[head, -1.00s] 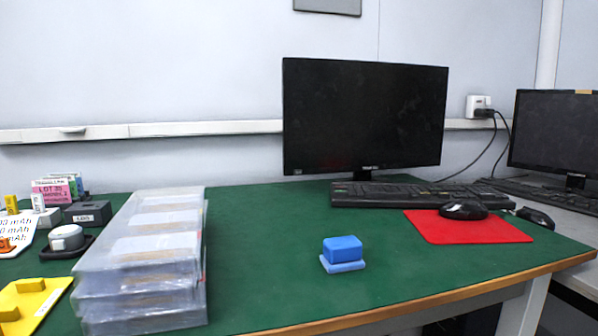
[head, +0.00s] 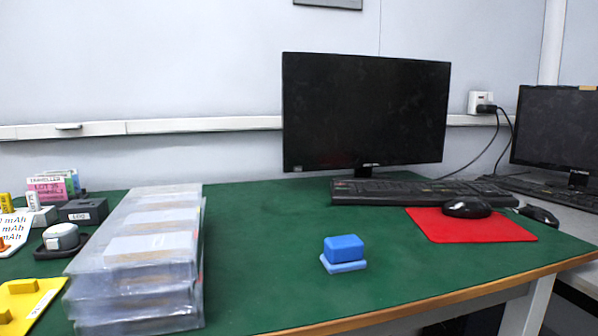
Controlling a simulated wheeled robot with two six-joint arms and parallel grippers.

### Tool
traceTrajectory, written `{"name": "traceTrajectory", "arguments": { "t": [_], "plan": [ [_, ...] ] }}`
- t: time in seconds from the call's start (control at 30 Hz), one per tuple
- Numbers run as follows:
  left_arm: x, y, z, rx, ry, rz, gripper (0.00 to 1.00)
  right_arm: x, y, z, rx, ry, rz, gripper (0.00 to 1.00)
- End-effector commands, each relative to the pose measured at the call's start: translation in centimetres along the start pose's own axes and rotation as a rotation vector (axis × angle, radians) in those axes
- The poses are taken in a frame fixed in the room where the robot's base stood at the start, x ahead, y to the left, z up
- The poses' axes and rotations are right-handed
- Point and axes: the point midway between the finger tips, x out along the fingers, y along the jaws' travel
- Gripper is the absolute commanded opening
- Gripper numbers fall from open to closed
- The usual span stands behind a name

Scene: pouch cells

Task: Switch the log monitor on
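A black monitor (head: 365,110) stands at the back of the green table, and its screen is dark. A second black monitor (head: 556,128) stands on the grey surface at the far right, also dark. I cannot tell from a label which one is the log monitor. No power light is clear on either. Neither of my grippers is in view.
A black keyboard (head: 420,191) lies before the middle monitor, with a black mouse (head: 467,207) on a red mat (head: 470,230). A blue block (head: 344,249) sits mid-table. Stacked clear trays (head: 140,262) stand left. The green table (head: 262,240) is clear between.

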Motion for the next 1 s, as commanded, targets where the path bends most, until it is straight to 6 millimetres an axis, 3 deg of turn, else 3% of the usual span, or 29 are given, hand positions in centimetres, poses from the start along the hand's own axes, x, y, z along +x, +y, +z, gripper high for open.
{"name": "traceTrajectory", "arguments": {
  "t": [0.03, 0.17, 1.0],
  "plan": [
    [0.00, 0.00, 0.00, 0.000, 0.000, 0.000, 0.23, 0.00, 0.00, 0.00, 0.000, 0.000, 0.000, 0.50],
    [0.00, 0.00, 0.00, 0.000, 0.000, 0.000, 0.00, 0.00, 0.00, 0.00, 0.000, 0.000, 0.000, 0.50],
    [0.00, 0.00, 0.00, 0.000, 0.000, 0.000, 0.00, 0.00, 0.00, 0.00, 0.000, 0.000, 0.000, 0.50]
  ]
}}
